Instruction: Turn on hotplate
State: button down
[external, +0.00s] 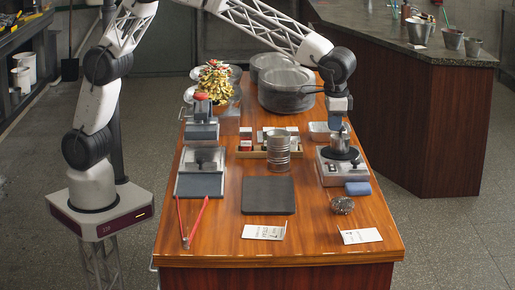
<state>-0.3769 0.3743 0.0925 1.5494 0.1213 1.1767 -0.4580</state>
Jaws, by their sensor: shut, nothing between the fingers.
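The hotplate (332,172) is a pale, boxy unit on the right side of the wooden table. A dark round piece sits on its top, and small controls on its front face are too small to read. My gripper (339,127) points down just above the hotplate's back part. Its fingers are small and dark in the external view and look shut and empty. I cannot tell whether the fingertips touch the round piece. I cannot tell from this view whether the hotplate is on.
A blue block (357,188) lies at the hotplate's front right. A small wire-like bowl (342,205) and a white card (361,236) stand in front. A ribbed can (278,155) and dark square mat (268,196) are to the left. Large pots (286,97) stand behind.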

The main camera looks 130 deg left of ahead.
aim_at(332, 167)
jog(key=f, duration=0.7)
jog(key=s+a+f, duration=0.1)
jog(key=f, duration=0.3)
jog(key=shift+f, duration=0.3)
jog(key=shift+f, duration=0.15)
jog(key=shift+d, duration=0.1)
jog(key=shift+w+d+r, duration=0.25)
jog(key=shift+w+d, duration=0.15)
jog(key=shift+w, duration=0.05)
dwell(0.4)
jog(key=shift+r, duration=0.15)
notch_tip(332, 167, up, 14)
jog(key=s+a, duration=0.1)
jog(key=shift+f, duration=0.2)
dwell(0.6)
jog(key=shift+s+a, duration=0.1)
